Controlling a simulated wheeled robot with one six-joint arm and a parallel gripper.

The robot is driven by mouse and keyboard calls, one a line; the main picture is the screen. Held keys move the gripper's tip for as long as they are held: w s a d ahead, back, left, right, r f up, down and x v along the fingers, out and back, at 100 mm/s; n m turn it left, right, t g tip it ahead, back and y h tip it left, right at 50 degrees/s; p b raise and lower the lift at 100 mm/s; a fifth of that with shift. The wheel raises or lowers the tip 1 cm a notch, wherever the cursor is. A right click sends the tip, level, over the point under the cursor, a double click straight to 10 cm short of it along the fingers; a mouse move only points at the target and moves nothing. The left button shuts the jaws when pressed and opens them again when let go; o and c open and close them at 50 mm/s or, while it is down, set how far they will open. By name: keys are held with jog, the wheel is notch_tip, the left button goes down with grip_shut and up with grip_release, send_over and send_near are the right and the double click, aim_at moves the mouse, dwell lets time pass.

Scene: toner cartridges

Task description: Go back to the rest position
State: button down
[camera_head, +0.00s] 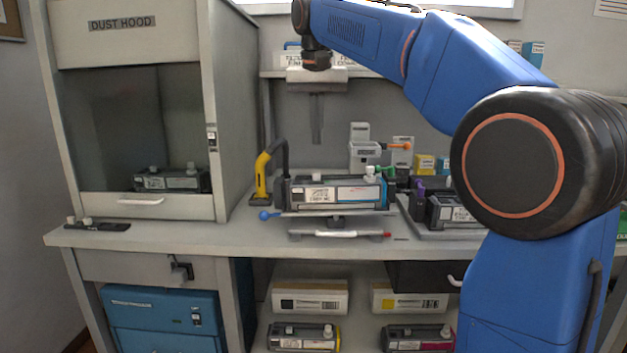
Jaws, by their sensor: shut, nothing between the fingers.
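My gripper (317,138) points straight down above the workbench, near the middle of the view. Its fingers are together with nothing between them. It hangs above and behind a grey toner cartridge (333,195) with a white label and a blue end, which sits in a cradle on the bench. The gripper looks apart from the cartridge. My blue arm reaches in from the right and hides part of the bench's right side.
A dust hood (135,30) at the left holds a cartridge (168,181). The bench (160,237) also bears a yellow-and-black handled tool (263,175) and another cartridge (452,212) at right. Boxes and cartridges fill the shelf below. A shelf stands behind my gripper.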

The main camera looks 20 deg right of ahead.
jog(key=s+d+f+n+t, duration=0.1)
jog(key=s+d+f, duration=0.2)
jog(key=s+f, duration=1.3)
jog(key=s+d+f+n+t, duration=0.1)
jog(key=s+d+f, duration=0.3)
jog(key=s+f, duration=1.3)
notch_tip(320, 180, down, 3)
jog(key=shift+f+n+t+y, duration=0.15)
jog(key=shift+n+t+y, duration=0.2)
jog(key=shift+n, duration=0.45)
